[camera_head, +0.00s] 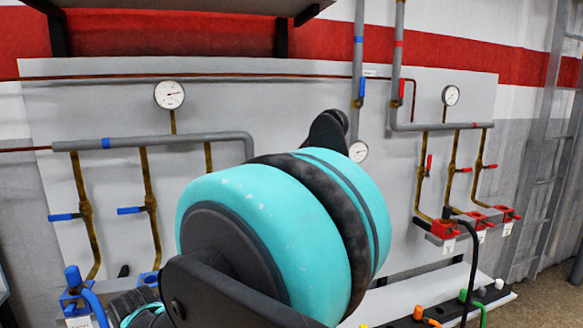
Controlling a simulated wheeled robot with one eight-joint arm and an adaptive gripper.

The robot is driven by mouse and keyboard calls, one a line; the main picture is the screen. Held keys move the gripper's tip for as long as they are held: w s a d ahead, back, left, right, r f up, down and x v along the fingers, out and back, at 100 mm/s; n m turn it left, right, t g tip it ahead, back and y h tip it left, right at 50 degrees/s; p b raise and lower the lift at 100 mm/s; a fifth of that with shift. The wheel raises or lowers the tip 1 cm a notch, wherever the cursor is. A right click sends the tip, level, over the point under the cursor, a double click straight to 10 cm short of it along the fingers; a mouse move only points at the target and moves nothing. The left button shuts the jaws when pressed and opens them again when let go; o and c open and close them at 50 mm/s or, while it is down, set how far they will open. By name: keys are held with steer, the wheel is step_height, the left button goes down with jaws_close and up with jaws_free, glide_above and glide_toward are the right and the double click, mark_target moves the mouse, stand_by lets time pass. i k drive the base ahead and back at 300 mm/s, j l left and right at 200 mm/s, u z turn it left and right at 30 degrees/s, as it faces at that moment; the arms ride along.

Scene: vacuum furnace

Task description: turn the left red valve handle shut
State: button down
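Three red-handled valves sit on brass pipes at the right of the panel. The left red valve handle (429,163) stands roughly upright, in line with its pipe. The middle red handle (463,170) and the right red handle (489,166) lie crosswise to their pipes. Another red handle (402,88) stands upright on the grey pipe above. My teal and black arm fills the middle of the view, left of these valves. A black part of it sticks up behind the teal joint. I cannot make out my gripper's fingers.
Blue handles (130,210) sit on pipes at the left. Round gauges (169,95) hang on the panel. Red blocks (445,229) stand below the red valves, with a black hose beside them. A ladder (551,150) stands at far right.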

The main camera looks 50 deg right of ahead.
mark_target(429, 158)
steer(key=k+l, duration=0.4)
steer(key=l, duration=0.15)
steer(key=k+l, duration=0.4)
steer(key=l+z, duration=0.1)
steer(key=z, duration=0.35)
steer(key=l+z, duration=0.1)
steer(key=z, duration=0.3)
steer(key=k+l+z, duration=0.1)
steer(key=z, duration=0.35)
steer(key=l+z, duration=0.1)
steer(key=z, duration=0.3)
steer(key=l+z, duration=0.1)
steer(key=z, duration=0.35)
